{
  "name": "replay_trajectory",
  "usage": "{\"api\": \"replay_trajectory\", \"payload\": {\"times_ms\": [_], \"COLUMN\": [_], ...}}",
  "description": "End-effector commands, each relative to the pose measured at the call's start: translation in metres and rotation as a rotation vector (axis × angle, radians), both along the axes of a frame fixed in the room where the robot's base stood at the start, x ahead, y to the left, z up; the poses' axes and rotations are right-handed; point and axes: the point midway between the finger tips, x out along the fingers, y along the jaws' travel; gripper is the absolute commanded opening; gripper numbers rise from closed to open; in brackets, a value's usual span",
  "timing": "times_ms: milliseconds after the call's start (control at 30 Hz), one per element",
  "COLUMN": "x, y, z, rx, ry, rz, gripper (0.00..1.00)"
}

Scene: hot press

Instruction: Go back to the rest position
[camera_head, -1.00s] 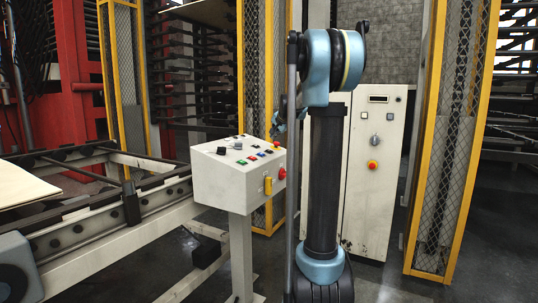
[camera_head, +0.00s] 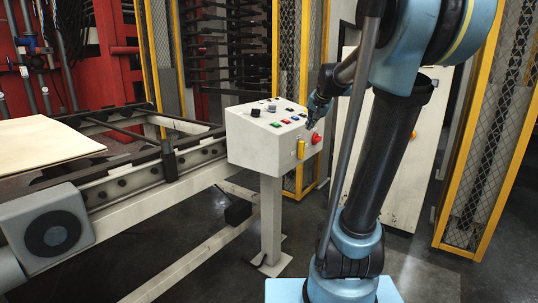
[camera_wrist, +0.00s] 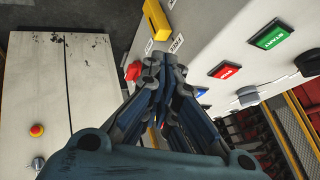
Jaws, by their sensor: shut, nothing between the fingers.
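My gripper (camera_head: 314,114) is shut and empty at the right end of the control box (camera_head: 268,150), close to its top edge. My arm's dark and blue links cover part of the view to its right. In the wrist view, my gripper's closed fingers (camera_wrist: 165,58) stand in front of the box's white panel (camera_wrist: 215,38). Whether the tips touch it cannot be told. A yellow switch (camera_wrist: 157,20) is just beyond the tips, and a red knob (camera_wrist: 132,71) lies to their left. Red and green buttons are to the right.
A roller frame (camera_head: 130,195) with a pale board (camera_head: 45,143) stands at the left. A white cabinet (camera_head: 405,190) is behind my arm. Yellow mesh guards (camera_head: 485,130) stand behind and right. Dark floor is open around the box's post.

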Motion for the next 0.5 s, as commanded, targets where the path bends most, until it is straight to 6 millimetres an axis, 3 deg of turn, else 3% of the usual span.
{"api": "replay_trajectory", "payload": {"times_ms": [100, 500], "x": [-0.052, -0.211], "y": [0.003, 0.001], "z": [-0.025, -0.120], "rx": [-0.056, -0.227], "ry": [0.053, 0.238], "rz": [0.061, 0.273], "gripper": [0.00, 0.00]}}
